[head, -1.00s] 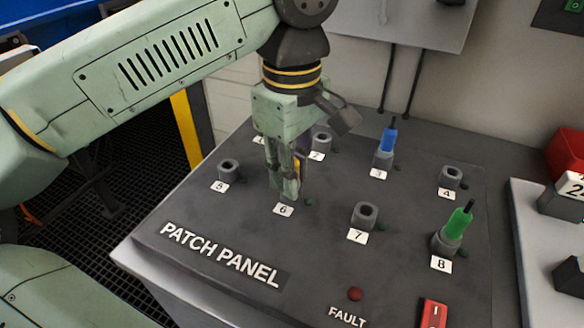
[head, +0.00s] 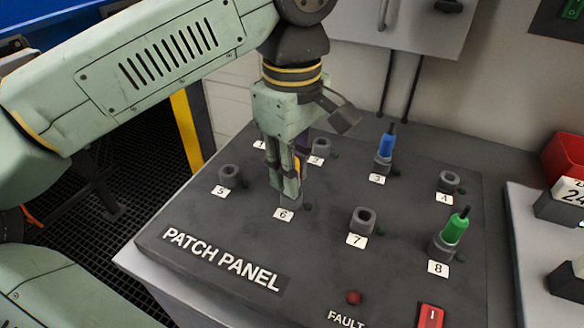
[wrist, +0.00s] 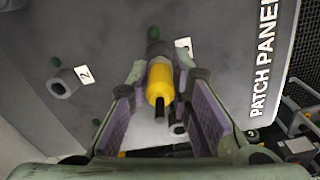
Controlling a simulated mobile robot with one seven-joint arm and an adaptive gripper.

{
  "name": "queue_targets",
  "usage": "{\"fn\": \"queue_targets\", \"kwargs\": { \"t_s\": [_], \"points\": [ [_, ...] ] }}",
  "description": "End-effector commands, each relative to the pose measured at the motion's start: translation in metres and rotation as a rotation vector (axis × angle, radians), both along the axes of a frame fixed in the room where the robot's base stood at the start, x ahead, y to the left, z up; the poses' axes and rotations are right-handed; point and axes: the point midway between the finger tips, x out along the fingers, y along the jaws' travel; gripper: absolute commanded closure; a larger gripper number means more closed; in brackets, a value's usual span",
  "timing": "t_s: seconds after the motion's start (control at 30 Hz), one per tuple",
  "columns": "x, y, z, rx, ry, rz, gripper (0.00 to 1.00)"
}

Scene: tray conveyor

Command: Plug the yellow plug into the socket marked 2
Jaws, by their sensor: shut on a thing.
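The yellow plug (wrist: 160,82) is between the fingers of my gripper (head: 287,190), over the socket marked 6 (head: 291,208). A sliver of yellow shows behind the fingers in the head view. In the wrist view, the plug's far end meets that grey socket (wrist: 157,50); I cannot tell how deep it sits. My gripper is shut on the plug. The socket marked 2 (head: 321,148) is behind and to the right of my gripper, with no plug in it. It also shows at the left of the wrist view (wrist: 64,83).
A blue plug (head: 386,146) stands in socket 3 and a green plug (head: 456,227) in socket 8. Sockets 4 (head: 449,181), 5 (head: 230,175) and 7 (head: 363,220) are empty. My gripper partly hides socket 1. A red fault lamp (head: 353,297) is at the front.

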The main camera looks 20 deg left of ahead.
Motion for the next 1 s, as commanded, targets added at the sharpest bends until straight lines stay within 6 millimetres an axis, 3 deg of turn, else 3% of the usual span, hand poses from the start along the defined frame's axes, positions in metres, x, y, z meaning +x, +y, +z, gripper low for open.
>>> {"fn": "queue_targets", "kwargs": {
  "t_s": [0.53, 1.0],
  "points": [
    [0.0, 0.0, 0.018, 0.0, 0.001, 0.0, 1.0],
    [0.0, 0.0, 0.021, 0.0, 0.001, 0.0, 1.0]
  ]
}}
